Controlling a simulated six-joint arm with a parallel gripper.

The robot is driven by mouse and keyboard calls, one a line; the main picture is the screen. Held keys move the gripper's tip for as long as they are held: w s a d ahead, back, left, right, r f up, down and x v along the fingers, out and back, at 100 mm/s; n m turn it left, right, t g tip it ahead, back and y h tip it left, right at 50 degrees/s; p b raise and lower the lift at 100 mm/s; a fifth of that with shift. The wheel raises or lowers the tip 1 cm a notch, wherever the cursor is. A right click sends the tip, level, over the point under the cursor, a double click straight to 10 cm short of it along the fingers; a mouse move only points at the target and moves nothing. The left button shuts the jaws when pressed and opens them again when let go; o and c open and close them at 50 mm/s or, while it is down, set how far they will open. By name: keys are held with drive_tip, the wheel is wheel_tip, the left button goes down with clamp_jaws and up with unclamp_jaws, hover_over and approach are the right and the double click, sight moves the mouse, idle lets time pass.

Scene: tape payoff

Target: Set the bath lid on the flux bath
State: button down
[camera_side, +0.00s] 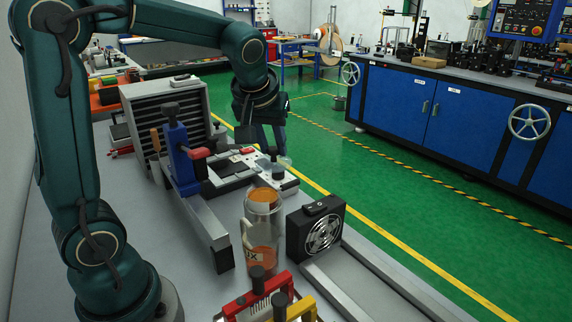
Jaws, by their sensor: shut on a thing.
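My gripper (271,143) is at the upper middle, pointing down over the far part of the bench, with its blue fingers shut. A small dark knob with a pale, see-through disc (284,161) shows just under the fingertips; it looks like the bath lid, held by the knob. A light, low fixture (256,160) lies beneath it. I cannot tell whether the disc touches the fixture, or which part is the flux bath. A clear container (262,232) with orange contents and a partly hidden label ending in "UX" stands nearer the camera.
A black fan unit (316,231) stands right of the clear container. A blue clamp-like stand (179,157) and a grey slotted box (166,112) are to the left. A red-and-yellow rack (262,300) is in front. Metal rails edge the bench at right.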

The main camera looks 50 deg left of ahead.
sight(259, 168)
drive_tip(key=shift+s+a+r, duration=0.1)
drive_tip(key=shift+s+a, duration=0.1)
drive_tip(key=shift+s, duration=0.65)
drive_tip(key=shift+s+r, duration=0.2)
drive_tip(key=shift+s, duration=0.25)
drive_tip(key=shift+f, duration=2.95)
drive_tip(key=shift+f, duration=0.35)
drive_tip(key=c, duration=0.6)
unclamp_jaws()
drive_tip(key=shift+o, duration=0.5)
drive_tip(key=o, duration=0.5)
